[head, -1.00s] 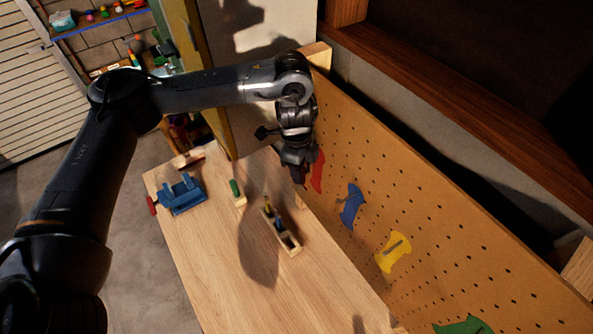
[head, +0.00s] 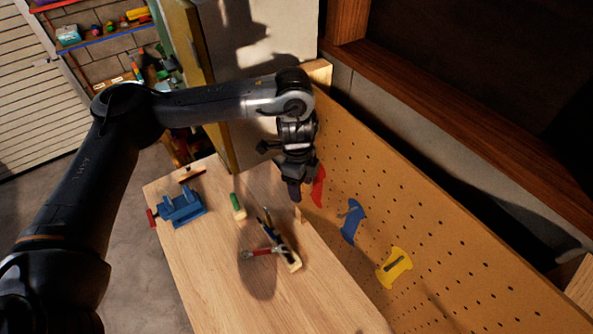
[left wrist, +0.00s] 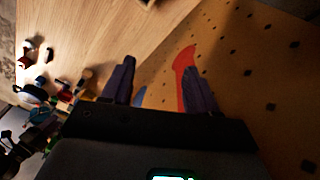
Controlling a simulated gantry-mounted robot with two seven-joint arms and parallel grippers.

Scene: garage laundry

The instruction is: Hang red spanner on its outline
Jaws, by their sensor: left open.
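The red spanner (head: 262,252) appears to be the red and grey tool lying across the wooden tool tray on the bench, left of and below my left gripper. My left gripper (head: 294,192) is open and empty, hanging in front of the pegboard near its far end. The red outline (head: 318,186) is on the board just right of the gripper, partly hidden by it. In the left wrist view, the two dark fingers (left wrist: 159,66) stand apart, with the red outline (left wrist: 181,66) behind and between them. My right gripper is not in view.
The pegboard (head: 450,290) also bears a blue outline (head: 352,220) and a yellow outline (head: 396,267). A blue vise (head: 182,206), a green-handled brush or block (head: 237,206) and the wooden tray (head: 292,262) are on the workbench (head: 215,285). The bench's near part is clear.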

